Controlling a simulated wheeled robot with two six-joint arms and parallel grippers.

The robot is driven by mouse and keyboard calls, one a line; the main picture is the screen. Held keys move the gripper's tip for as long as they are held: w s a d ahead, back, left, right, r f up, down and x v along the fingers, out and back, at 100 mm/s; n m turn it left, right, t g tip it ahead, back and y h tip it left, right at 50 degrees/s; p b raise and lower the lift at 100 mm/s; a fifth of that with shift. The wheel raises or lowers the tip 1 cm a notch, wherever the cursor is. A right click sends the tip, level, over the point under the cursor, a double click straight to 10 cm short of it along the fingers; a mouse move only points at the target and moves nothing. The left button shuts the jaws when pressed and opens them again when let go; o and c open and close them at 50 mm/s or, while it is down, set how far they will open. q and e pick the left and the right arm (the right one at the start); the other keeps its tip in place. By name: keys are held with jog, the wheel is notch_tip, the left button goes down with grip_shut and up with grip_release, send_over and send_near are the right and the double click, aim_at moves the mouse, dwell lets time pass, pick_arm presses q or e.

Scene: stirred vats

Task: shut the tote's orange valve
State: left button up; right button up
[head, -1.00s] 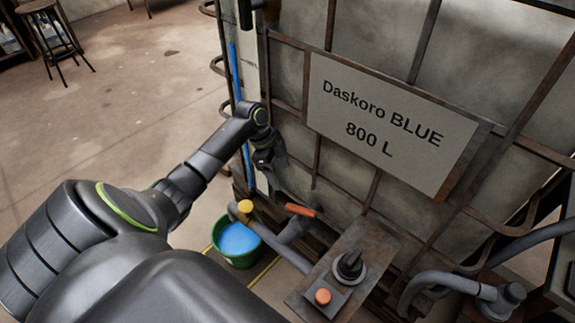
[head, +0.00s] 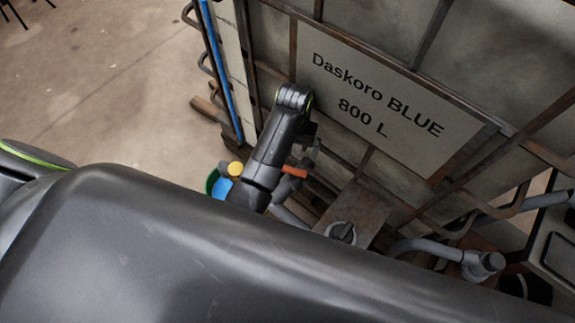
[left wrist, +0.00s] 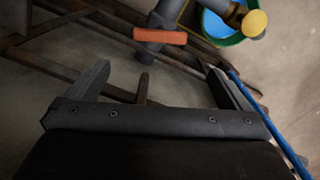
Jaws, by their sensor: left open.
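The tote (head: 262,22) is a pale tank in a rusty cage with a plate reading "Daskoro BLUE 800 L". Its orange valve handle (head: 294,171) shows low on the front, partly behind my left arm. In the left wrist view the orange handle (left wrist: 160,36) lies level across a grey pipe, beyond my fingertips. My left gripper (left wrist: 155,68) is open and empty, its two fingers apart with the handle ahead of the gap, not between them. In the head view my left gripper (head: 308,138) is mostly hidden behind its wrist. My right gripper is not in view.
A yellow-capped pipe end (head: 235,168) stands over a green bucket (head: 212,183) of blue liquid. Grey hoses (head: 430,248) run further right. Open floor (head: 110,110) lies left.

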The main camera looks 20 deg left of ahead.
aim_at(292, 170)
pick_arm(q)
notch_tip(292, 170, down, 16)
jog(key=b, duration=0.4)
jog(key=shift+f+b, duration=0.3)
jog(key=shift+b, duration=0.05)
jog(key=shift+f, duration=0.2)
jog(key=c, duration=0.7)
jog(key=shift+r+m+p, duration=0.25)
jog(key=shift+m+p, duration=0.25)
jog(key=shift+p, duration=0.2)
jog(key=shift+m+p, duration=0.85)
jog(key=shift+m, duration=0.05)
jog(key=shift+f+m+p, duration=0.25)
jog(key=shift+m+p, duration=0.15)
jog(key=shift+m, duration=0.5)
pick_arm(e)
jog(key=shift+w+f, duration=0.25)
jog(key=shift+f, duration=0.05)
